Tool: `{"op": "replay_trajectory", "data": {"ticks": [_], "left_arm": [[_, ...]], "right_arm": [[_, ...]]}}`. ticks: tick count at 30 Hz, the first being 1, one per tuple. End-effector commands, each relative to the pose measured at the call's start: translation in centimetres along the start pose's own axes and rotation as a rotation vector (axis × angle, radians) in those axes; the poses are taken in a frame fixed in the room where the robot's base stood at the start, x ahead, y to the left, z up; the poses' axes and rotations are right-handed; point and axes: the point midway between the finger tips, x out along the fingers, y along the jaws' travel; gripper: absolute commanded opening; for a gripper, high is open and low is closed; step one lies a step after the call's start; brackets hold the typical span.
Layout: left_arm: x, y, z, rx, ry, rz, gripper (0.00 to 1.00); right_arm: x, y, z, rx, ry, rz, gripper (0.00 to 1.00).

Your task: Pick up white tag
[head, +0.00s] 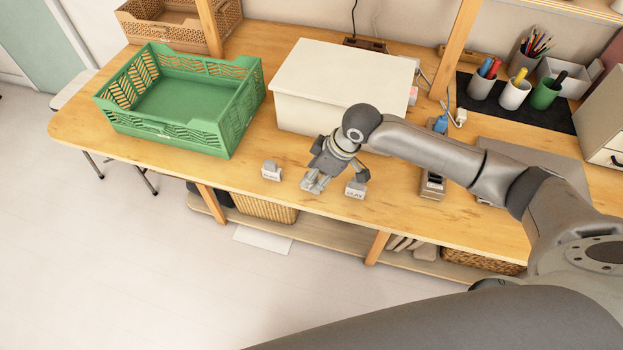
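A small white tag (271,173) with dark lettering and a grey top stands near the table's front edge, in front of the green crate. A second white tag (355,190) with dark lettering stands farther right on the same edge. My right gripper (314,183) comes in from the right and points down at the tabletop between these two tags. Its fingers look low, close to the wood. Whether they are apart or hold something small and pale is too small to tell. My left gripper is not in view.
A green crate (222,133) stands at the left of the wooden table (440,222). A large white box (335,80) is behind my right gripper. Pen cups (515,94) stand on a dark mat at the back right. A small dark-topped device (432,186) sits right of the tags.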

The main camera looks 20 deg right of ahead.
Motion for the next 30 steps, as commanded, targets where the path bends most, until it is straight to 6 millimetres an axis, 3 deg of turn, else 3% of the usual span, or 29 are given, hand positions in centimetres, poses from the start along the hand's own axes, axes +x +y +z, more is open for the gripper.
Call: {"op": "replay_trajectory", "data": {"ticks": [6, 15, 23, 30], "left_arm": [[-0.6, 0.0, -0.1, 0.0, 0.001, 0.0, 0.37], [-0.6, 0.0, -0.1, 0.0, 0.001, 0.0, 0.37], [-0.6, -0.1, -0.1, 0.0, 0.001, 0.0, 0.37], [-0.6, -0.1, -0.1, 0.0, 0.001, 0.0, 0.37]], "right_arm": [[2.9, -0.2, 0.1, 0.0, -0.001, -0.002, 0.42], [3.3, -0.2, 0.1, -0.001, 0.0, -0.001, 0.42], [3.3, -0.2, 0.1, -0.001, -0.001, 0.0, 0.09], [3.3, -0.2, 0.1, -0.001, 0.0, 0.0, 0.06]]}}
